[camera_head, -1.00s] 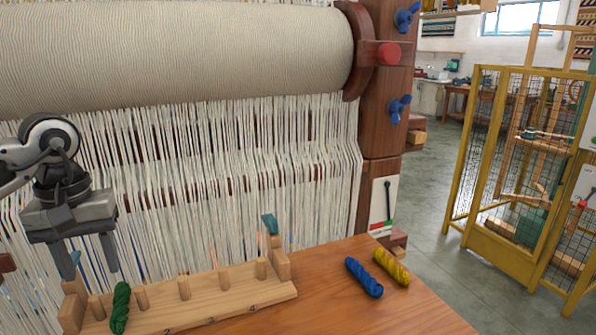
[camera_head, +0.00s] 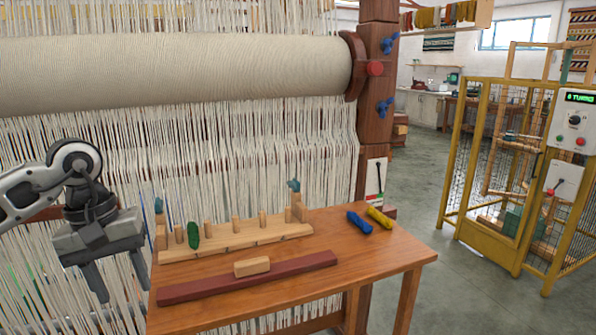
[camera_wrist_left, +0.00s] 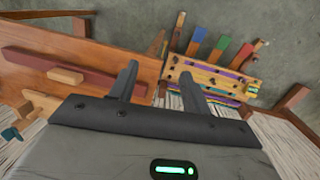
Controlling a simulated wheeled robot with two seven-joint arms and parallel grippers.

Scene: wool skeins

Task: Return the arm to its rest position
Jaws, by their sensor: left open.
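My left gripper (camera_head: 121,280) is open and empty. In the head view it hangs at the left, beside the table's left end and in front of the loom's white warp threads. Its two dark fingers (camera_wrist_left: 158,88) also show in the left wrist view, with nothing between them. A green skein (camera_head: 193,235) hangs on a peg near the left end of the wooden peg rack (camera_head: 240,240). A blue skein (camera_head: 358,221) and a yellow skein (camera_head: 380,217) lie side by side on the table at the right. My right gripper is not in view.
A dark red bar (camera_head: 215,284) with a small wooden block (camera_head: 252,266) lies across the table (camera_head: 395,255). The loom's cloth roll (camera_head: 180,72) and post (camera_head: 375,110) stand behind. A yellow mesh cage (camera_head: 480,170) is at the right. Open floor lies between.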

